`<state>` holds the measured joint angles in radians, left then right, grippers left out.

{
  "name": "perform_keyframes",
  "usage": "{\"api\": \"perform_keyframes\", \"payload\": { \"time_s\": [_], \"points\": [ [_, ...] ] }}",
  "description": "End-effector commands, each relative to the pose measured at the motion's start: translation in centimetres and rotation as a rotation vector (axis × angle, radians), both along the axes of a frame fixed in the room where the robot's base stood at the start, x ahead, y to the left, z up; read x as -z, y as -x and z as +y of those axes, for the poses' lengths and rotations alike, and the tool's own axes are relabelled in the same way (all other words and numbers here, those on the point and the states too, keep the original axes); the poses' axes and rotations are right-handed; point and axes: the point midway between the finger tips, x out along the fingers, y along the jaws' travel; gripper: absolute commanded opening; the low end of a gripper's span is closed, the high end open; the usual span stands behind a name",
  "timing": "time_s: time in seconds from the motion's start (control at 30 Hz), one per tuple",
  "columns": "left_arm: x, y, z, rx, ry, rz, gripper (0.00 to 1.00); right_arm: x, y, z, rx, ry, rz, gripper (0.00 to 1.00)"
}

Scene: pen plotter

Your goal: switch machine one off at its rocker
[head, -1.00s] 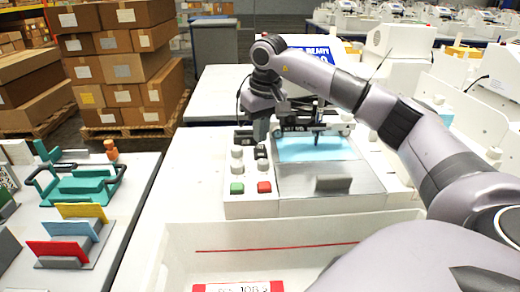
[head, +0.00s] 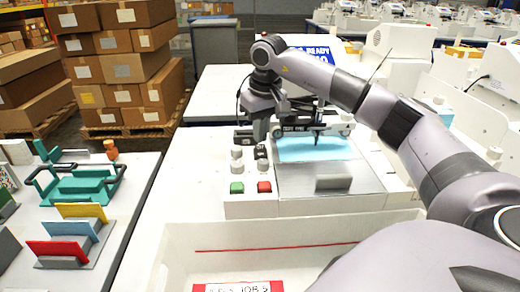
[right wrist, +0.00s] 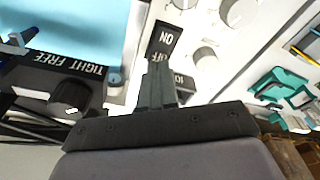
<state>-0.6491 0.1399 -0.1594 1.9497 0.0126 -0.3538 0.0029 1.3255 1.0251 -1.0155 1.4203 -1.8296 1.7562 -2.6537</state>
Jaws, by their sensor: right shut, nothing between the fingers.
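Machine one is a white pen plotter (head: 240,208) with a blue sheet (head: 318,149) on its bed and green and red buttons at its front left. Its dark rocker shows in the right wrist view (right wrist: 164,40), with ON and OFF lettering beside the fingers. My right gripper (head: 260,138) points down over the left control panel; its shut, empty fingers also show in the right wrist view (right wrist: 158,72). The fingertips are at the OFF end of the rocker and cover part of it. I cannot tell whether they touch it. My left gripper is out of view.
Pale knobs (head: 237,160) stand close to the fingers, and the dark pen carriage (head: 310,125) is just right of the gripper. A white bin (head: 180,262) is in front of the plotter. A side table (head: 120,225) at left holds coloured plates and a green fixture.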

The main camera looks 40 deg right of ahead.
Motion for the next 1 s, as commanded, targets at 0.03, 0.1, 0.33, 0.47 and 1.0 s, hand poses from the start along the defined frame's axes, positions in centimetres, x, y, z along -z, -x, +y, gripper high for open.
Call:
{"api": "perform_keyframes", "payload": {
  "time_s": [0.03,0.1,0.33,0.47,1.0],
  "points": [
    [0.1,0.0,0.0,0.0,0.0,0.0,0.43,0.1,0.0,0.0,0.0,0.0,0.0,0.0],
    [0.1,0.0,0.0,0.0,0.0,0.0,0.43,0.2,0.0,0.0,0.0,0.0,0.0,0.0],
    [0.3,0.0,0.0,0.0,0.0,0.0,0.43,0.6,0.0,0.0,0.0,0.001,0.001,0.0],
    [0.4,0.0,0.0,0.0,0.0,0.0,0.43,0.8,0.0,0.0,0.0,0.001,0.001,0.0],
    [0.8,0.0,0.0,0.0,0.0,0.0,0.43,1.6,0.0,0.0,0.0,0.001,0.001,0.0]
  ]
}}
